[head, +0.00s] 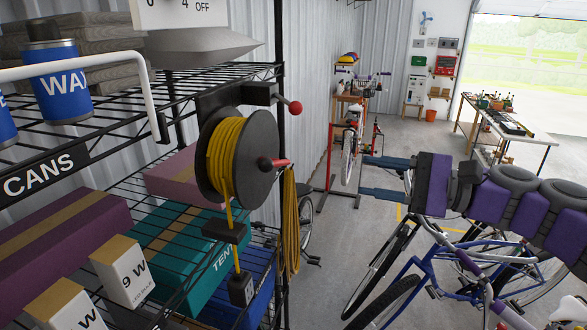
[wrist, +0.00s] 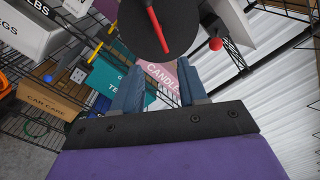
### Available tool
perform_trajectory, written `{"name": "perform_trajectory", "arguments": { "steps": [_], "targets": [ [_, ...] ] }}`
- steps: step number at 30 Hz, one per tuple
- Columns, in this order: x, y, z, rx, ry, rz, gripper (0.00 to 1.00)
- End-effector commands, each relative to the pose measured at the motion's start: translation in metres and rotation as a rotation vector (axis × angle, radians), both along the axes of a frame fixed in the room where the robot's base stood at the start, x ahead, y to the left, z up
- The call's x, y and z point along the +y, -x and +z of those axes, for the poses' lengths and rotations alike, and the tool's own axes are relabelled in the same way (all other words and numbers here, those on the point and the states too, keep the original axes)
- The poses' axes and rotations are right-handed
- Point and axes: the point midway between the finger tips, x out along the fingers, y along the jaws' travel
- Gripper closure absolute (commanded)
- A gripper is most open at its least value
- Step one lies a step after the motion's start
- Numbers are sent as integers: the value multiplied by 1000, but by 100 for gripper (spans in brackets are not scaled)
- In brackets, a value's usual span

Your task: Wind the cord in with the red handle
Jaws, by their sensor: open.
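A black reel (head: 262,135) wound with yellow cord (head: 224,160) is mounted at the edge of a wire shelf in the head view. The red handle (head: 281,162) sticks out of its right face. It also shows as a red bar across the dark disc (wrist: 157,28) at the top of the wrist view. The cord runs down through a black guide (head: 225,231) to a black block (head: 241,290). My gripper (head: 364,177) is open and empty, to the right of the handle and apart from it. Its two blue fingers (wrist: 156,85) point toward the reel.
A red-knobbed lever (head: 295,107) juts out just above the reel. Looped yellow cord (head: 291,225) hangs behind it. The wire shelf holds boxes and a blue can (head: 59,85). Bicycles (head: 440,265) stand below my arm. A table (head: 510,120) stands far right.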

Motion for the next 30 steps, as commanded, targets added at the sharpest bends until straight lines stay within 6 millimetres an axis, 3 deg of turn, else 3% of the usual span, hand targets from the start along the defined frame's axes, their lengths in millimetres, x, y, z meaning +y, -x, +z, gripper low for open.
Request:
{"name": "perform_trajectory", "arguments": {
  "steps": [6, 15, 24, 30],
  "targets": [
    [50, -14, 0, 2, 5, 7, 58],
    [99, -34, 0, 0, 3, 7, 58],
    [129, -46, 1, -2, 0, 2, 58],
    [136, -48, 1, -2, 1, 1, 58]
  ]
}}
